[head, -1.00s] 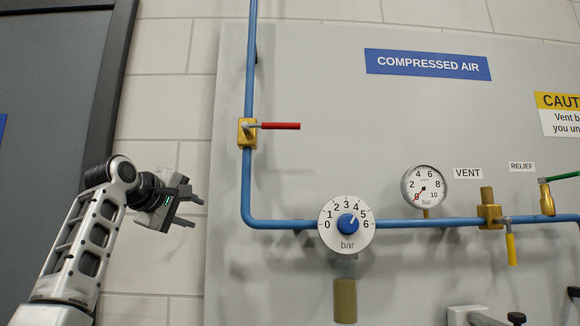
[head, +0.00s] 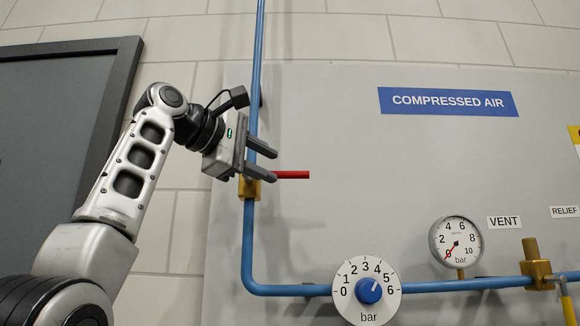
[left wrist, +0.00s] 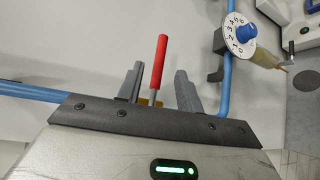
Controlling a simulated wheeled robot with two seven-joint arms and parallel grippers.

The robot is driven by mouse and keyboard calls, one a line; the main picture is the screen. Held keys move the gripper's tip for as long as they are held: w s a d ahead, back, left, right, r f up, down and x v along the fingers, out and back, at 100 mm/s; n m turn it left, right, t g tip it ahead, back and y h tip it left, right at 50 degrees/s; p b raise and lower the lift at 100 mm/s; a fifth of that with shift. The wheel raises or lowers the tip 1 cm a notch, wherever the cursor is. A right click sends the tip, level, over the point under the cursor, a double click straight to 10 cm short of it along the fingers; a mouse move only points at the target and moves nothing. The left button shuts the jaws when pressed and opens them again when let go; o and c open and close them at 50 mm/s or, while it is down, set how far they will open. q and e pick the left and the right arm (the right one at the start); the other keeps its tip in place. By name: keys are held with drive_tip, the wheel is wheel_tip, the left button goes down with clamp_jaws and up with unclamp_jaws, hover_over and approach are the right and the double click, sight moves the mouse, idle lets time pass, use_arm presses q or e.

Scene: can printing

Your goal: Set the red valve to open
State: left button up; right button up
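The red valve handle (head: 292,175) sticks out sideways to the right from its brass valve body (head: 250,188), across the vertical blue pipe (head: 248,240). My left gripper (head: 274,165) is in front of the valve, its fingers pointing right, and hides part of the valve and pipe. In the left wrist view the red handle (left wrist: 159,62) stands between the two spread fingers (left wrist: 158,85), with a gap on each side. The left gripper is open and not closed on the handle. My right gripper is in neither view.
A blue regulator knob (head: 369,291) with a bar dial sits lower right. A pressure gauge (head: 456,242) reads near zero. The grey panel (head: 330,130) right of the handle is bare.

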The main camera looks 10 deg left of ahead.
sight(285, 173)
use_arm(q)
drive_tip(key=p+x, duration=0.2)
drive_tip(key=x, duration=0.4)
drive_tip(key=shift+w+d, duration=0.2)
drive_tip(key=shift+w, duration=0.15)
drive_tip(key=shift+f, duration=0.1)
clamp_jaws()
